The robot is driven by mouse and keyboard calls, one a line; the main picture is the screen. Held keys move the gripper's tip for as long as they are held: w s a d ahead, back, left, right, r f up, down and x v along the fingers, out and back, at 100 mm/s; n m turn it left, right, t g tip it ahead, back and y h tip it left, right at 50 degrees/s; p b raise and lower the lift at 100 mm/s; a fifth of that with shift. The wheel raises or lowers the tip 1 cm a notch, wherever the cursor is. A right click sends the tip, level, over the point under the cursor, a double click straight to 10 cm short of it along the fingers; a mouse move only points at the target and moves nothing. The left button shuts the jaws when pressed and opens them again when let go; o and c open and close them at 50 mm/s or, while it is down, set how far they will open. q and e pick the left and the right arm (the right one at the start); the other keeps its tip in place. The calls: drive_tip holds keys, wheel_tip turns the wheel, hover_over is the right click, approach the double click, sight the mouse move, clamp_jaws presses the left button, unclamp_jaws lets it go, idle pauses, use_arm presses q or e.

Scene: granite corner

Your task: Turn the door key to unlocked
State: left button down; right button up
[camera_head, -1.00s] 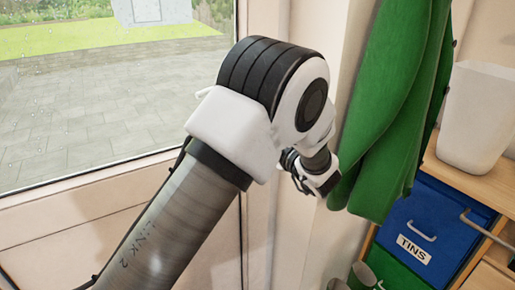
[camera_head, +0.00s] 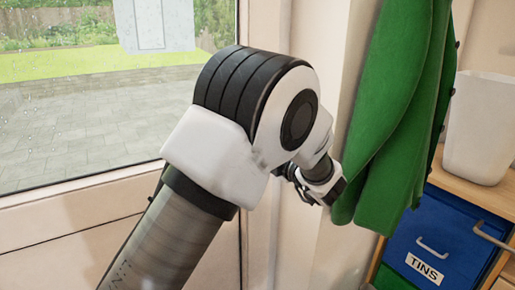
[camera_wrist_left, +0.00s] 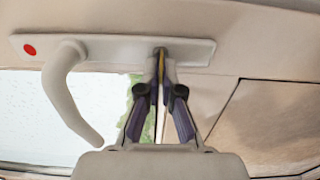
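In the left wrist view a pale handle plate (camera_wrist_left: 115,48) lies across the door, with a red dot (camera_wrist_left: 30,50) at its left end. A lever handle (camera_wrist_left: 62,90) curves from the plate. The small brass-coloured key (camera_wrist_left: 159,52) shows at the plate's right part, mostly hidden by my fingers. My left gripper (camera_wrist_left: 160,68) is at the key, its fingertips drawn together on it. In the head view my left arm hides the key, the handle and the gripper's fingertips. My right gripper is in neither view.
In the head view a green coat (camera_head: 395,125) hangs right beside my left wrist. Farther right, a white bin (camera_head: 478,125) stands on a wooden unit with a blue drawer (camera_head: 425,240) labelled TINS. The glazed door (camera_head: 80,215) is behind my arm.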

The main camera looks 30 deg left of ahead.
use_arm(q)
drive_tip(key=shift+r, duration=0.2)
drive_tip(key=c, duration=1.4)
unclamp_jaws()
drive_tip(key=shift+a, duration=0.1)
drive_tip(key=shift+o, duration=0.2)
drive_tip(key=shift+a+f, duration=0.1)
